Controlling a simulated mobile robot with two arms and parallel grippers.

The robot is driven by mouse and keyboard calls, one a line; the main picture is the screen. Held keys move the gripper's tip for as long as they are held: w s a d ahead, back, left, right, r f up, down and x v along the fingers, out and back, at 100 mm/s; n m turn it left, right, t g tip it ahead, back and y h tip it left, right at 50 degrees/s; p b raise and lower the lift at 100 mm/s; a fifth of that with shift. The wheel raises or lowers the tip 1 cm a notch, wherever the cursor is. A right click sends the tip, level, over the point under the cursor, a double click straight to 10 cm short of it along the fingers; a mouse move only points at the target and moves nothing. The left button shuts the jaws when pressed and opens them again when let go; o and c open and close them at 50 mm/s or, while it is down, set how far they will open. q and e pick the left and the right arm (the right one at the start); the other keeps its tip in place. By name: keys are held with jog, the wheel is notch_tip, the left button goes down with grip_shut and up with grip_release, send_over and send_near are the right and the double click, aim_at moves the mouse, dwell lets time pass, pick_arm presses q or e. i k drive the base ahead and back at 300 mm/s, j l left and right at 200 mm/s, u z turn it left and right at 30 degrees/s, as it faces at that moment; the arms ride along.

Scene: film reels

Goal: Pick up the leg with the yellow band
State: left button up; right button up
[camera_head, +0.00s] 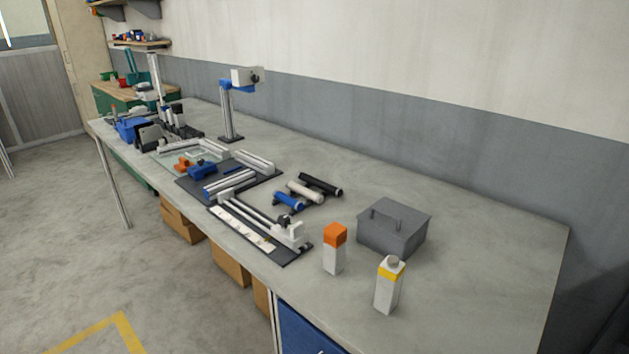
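The leg with the yellow band (388,290) is a white square post with a yellow band near its top and a grey round cap. It stands upright on the grey workbench (470,260), near the front edge, in the right half of the head view. A similar white post with an orange top (334,255) stands upright to its left, apart from it. Neither of my grippers is in view.
A grey lidded box (394,232) stands just behind the two posts. Blue, white and black cylinders (306,194) lie left of it. A dark plate with rails (262,232) and other fixtures fill the left part. The bench's right end is clear.

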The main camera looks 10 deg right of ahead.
aim_at(391, 271)
jog(key=i+j+u, duration=0.1)
jog(key=i+j, duration=0.15)
jog(key=i, duration=0.2)
jog(key=i+j+u, duration=0.1)
jog(key=i+j, duration=0.15)
jog(key=i, duration=0.15)
jog(key=i+j+u, duration=0.1)
jog(key=i, duration=0.35)
jog(key=z, duration=0.4)
jog(key=l+z, duration=0.15)
jog(key=z, duration=0.25)
jog(key=k+l+z, duration=0.1)
jog(key=z, duration=0.3)
jog(key=l+z, duration=0.1)
jog(key=z, duration=0.3)
jog(key=l+z, duration=0.1)
jog(key=z, duration=0.3)
